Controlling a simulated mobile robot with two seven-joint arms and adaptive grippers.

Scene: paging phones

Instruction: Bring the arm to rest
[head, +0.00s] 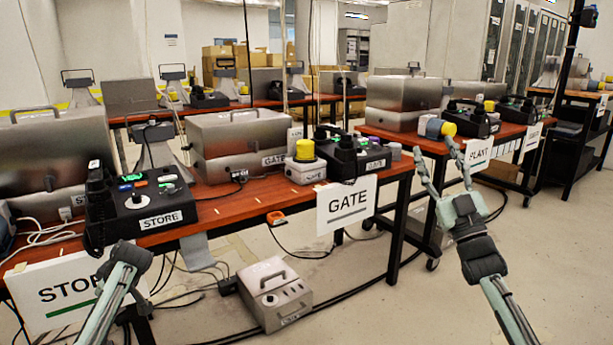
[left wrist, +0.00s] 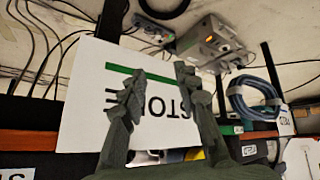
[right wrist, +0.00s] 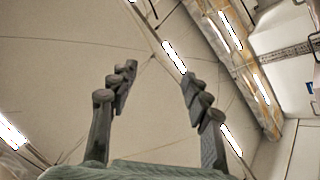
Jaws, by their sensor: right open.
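My right gripper (head: 434,150) is raised, its two fingers apart and pointing up in front of the PLANT desk in the head view. In the right wrist view its fingers (right wrist: 157,80) are spread with nothing between them, against the ceiling. My left arm shows at the lower left of the head view, in front of the STORE sign (head: 60,290). In the left wrist view my left gripper (left wrist: 158,82) has its fingers apart, with the STORE sign (left wrist: 90,110) behind them. I cannot tell the gap to the sign. Neither gripper holds anything.
The STORE phone console (head: 140,205), GATE console (head: 352,155) and PLANT console (head: 470,120) stand on wooden desks. A GATE sign (head: 346,205) hangs from the desk edge. A metal box (head: 275,292) and cables lie on the floor. Open floor lies at the lower right.

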